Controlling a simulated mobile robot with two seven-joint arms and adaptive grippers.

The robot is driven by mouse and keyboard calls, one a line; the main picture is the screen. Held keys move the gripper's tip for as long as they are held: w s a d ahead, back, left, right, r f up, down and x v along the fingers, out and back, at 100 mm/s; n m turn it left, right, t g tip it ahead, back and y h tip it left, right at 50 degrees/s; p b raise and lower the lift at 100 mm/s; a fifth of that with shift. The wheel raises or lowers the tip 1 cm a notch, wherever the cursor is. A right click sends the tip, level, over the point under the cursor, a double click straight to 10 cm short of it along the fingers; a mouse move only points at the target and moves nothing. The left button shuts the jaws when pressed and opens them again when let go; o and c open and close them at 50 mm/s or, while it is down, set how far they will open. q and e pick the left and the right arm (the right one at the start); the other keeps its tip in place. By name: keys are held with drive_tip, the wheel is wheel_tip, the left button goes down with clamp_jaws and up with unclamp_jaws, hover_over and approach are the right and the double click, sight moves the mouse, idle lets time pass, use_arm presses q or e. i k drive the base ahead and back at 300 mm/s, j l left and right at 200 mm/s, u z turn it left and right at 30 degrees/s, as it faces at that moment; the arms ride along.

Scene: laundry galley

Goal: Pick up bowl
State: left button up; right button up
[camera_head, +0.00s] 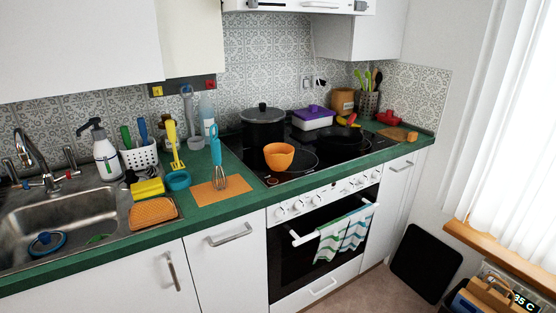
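An orange bowl (279,156) stands upright on the front left part of the black stovetop (327,156). It looks empty, though only part of its inside shows. A smaller teal bowl-like dish (177,180) sits on the green counter next to the sink. Neither of my grippers shows in the head view, and nothing touches the orange bowl.
A black pot (263,127) stands behind the orange bowl, and a dark pan (341,134) is to its right. A blue-handled whisk (216,158) stands over an orange mat (222,189) to its left. The oven handle (333,224) with towels juts out below.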

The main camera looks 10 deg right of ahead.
sight(279, 158)
drive_tip(key=i+l+u, duration=0.15)
drive_tip(key=l+u, duration=0.2)
drive_tip(key=l, duration=0.25)
drive_tip(key=i+l+u, duration=0.1)
drive_tip(key=l+u, duration=0.25)
drive_tip(key=l, duration=0.3)
drive_tip(key=l+u, duration=0.35)
drive_tip(key=l, duration=0.3)
